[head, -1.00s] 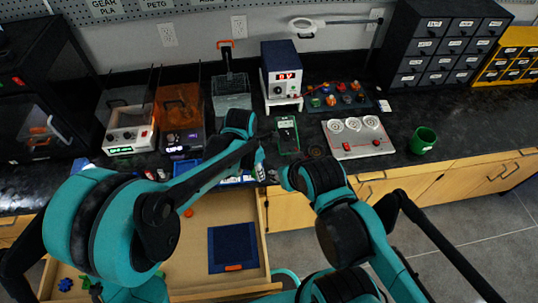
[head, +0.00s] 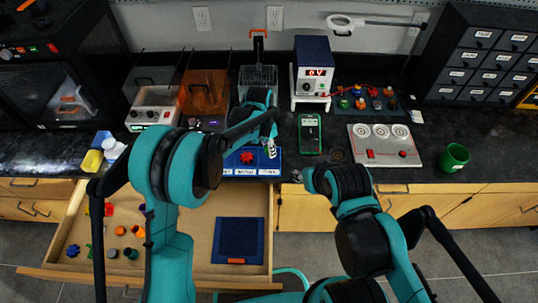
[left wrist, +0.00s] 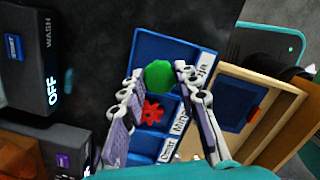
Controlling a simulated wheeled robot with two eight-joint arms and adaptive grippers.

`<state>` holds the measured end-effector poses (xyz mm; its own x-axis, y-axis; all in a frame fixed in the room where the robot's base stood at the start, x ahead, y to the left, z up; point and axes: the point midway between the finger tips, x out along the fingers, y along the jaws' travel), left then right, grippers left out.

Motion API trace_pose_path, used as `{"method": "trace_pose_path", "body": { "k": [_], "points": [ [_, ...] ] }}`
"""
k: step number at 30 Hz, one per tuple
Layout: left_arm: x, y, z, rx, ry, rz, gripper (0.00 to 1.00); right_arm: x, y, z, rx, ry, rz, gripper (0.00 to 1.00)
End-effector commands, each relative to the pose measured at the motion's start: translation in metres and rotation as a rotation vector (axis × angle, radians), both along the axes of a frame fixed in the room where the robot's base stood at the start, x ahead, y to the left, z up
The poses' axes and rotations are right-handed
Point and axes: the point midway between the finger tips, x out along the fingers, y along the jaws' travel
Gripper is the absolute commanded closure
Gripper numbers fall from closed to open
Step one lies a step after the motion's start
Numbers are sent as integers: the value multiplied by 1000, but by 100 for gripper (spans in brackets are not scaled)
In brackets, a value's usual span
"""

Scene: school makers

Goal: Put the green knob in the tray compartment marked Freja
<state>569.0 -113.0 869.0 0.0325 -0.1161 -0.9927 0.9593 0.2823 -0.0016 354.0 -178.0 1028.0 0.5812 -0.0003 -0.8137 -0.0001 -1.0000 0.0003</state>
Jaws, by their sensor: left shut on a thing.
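The green knob (left wrist: 159,75) is between the fingertips of my left gripper (left wrist: 160,70) in the left wrist view. The gripper is shut on it. The blue tray (left wrist: 150,45) lies below, with name labels along one edge. The knob appears over or at the end compartment, whose partly covered label (left wrist: 205,68) ends in "ja". A red gear-shaped piece (left wrist: 152,111) lies in the neighbouring compartment. In the head view my left gripper (head: 270,148) is over the right end of the tray (head: 232,166); the knob cannot be made out there.
An open drawer (head: 200,245) below the counter holds loose coloured parts and a dark blue pad (head: 238,238). A green multimeter (head: 310,134) lies right of the tray. A white board with three dials (head: 385,147) and a green cup (head: 454,157) are farther right.

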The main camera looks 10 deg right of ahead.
Motion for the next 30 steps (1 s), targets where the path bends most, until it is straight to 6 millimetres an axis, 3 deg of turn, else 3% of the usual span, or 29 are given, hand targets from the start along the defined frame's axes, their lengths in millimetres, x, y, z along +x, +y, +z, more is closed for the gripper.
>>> {"method": "trace_pose_path", "body": {
  "k": [8, 20, 21, 23, 30],
  "points": [
    [0, 0, -38, 0, 0, 0, 81, 0, 0, -16, 0, 0, 0, 60],
    [-1, 0, -43, 0, 0, 0, 81, 0, 0, -19, 0, 0, 0, 60],
    [-1, 0, -42, 0, 0, 0, 61, 0, 0, -18, 0, 0, 0, 60],
    [-1, 0, -42, 0, 0, 0, 48, 0, 0, -18, 0, 0, 0, 60],
    [-1, 0, -42, 0, 0, 0, 48, 0, 0, -18, 0, 0, 0, 60]
  ]
}}
